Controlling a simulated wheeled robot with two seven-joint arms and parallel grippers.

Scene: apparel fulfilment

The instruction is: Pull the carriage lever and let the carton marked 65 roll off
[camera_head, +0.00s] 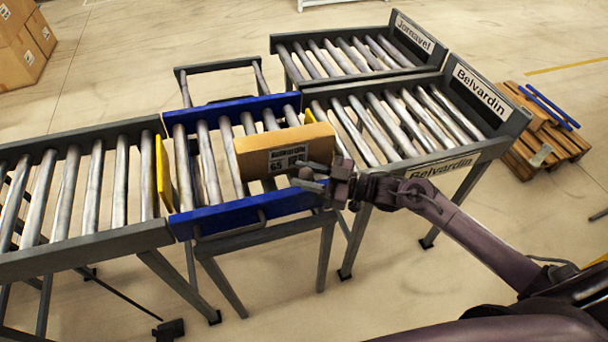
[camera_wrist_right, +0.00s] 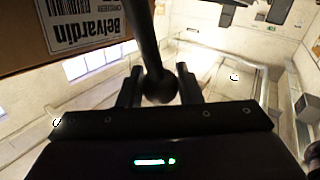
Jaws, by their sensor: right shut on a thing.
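The carton marked 65 (camera_head: 285,152) is a flat tan box with a white Belvardin label. It stands on the rollers of the blue-sided carriage (camera_head: 235,213), towards the carriage's right end. My right gripper (camera_head: 318,180) is at the carriage's near right corner, just beside the carton. In the right wrist view the carriage lever, a dark rod with a ball end (camera_wrist_right: 158,85), sits between the fingers, and the gripper is shut on it. The carton's labelled side (camera_wrist_right: 80,30) shows at upper left there. In the head view the gripper mostly hides the lever. My left gripper is out of view.
A yellow plate (camera_head: 163,172) stands at the carriage's left end, by an empty roller conveyor (camera_head: 92,190). To the right is an empty Belvardin roller lane (camera_head: 490,104), with a Jornavel lane (camera_head: 412,43) behind it. A wooden pallet (camera_head: 562,145) lies far right.

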